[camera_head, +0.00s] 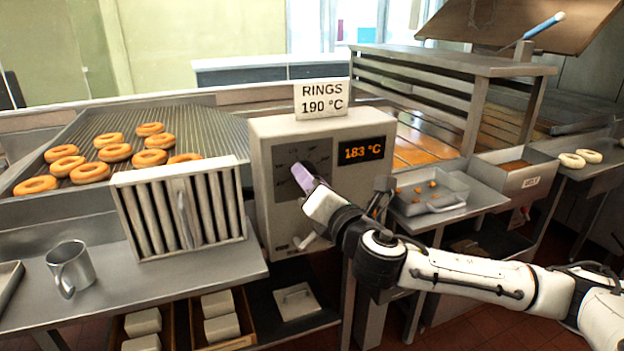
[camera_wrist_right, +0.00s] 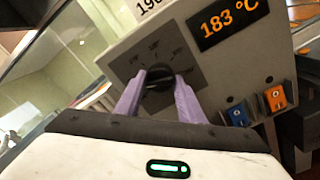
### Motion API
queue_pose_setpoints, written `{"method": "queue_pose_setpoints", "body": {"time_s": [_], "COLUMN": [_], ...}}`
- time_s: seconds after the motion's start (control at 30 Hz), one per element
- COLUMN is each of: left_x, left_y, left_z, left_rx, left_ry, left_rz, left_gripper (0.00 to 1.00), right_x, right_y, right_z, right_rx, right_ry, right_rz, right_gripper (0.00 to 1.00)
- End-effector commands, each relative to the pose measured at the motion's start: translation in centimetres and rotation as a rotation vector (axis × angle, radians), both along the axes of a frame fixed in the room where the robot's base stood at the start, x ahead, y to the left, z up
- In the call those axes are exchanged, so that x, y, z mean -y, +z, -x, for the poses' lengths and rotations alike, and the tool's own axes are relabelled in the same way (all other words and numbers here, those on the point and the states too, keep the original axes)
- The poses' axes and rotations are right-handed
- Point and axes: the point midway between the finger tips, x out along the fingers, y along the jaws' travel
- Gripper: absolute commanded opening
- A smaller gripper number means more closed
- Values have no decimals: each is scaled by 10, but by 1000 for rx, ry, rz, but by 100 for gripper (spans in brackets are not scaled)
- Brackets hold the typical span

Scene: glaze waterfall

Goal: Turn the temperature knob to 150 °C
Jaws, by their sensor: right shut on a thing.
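The temperature knob (camera_wrist_right: 158,76) is black and sits on a dark dial plate (camera_wrist_right: 150,60) on the front of a grey control box (camera_head: 262,140). An orange display (camera_head: 361,151) on the box reads 183 °C. My right gripper (camera_wrist_right: 158,92) has purple fingers on both sides of the knob and is shut on it. In the head view the right gripper (camera_head: 303,176) reaches the dial from the right and hides the knob. The dial marks are too blurred to read exactly. My left gripper is not in view.
A card (camera_head: 321,98) on the box reads RINGS 190 °C. Blue (camera_wrist_right: 238,114) and orange (camera_wrist_right: 275,98) switches sit right of the dial. A slatted metal rack (camera_head: 180,208) stands close left of the box. A tray (camera_head: 430,190) lies to the right.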

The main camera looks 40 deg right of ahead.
Motion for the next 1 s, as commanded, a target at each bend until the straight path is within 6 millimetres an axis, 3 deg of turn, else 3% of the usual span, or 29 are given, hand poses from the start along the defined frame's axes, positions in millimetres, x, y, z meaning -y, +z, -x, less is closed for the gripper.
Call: {"method": "queue_pose_setpoints", "body": {"time_s": [0.6,1.0], "left_x": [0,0], "left_y": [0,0], "left_z": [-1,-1], "left_rx": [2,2], "left_ry": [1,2], "left_rz": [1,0], "left_gripper": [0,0], "right_x": [1,0], "right_y": [0,0], "right_z": [0,0], "right_rx": [-127,-166], "right_ry": [-2,-1], "right_rz": [528,690], "right_gripper": [13,13]}}
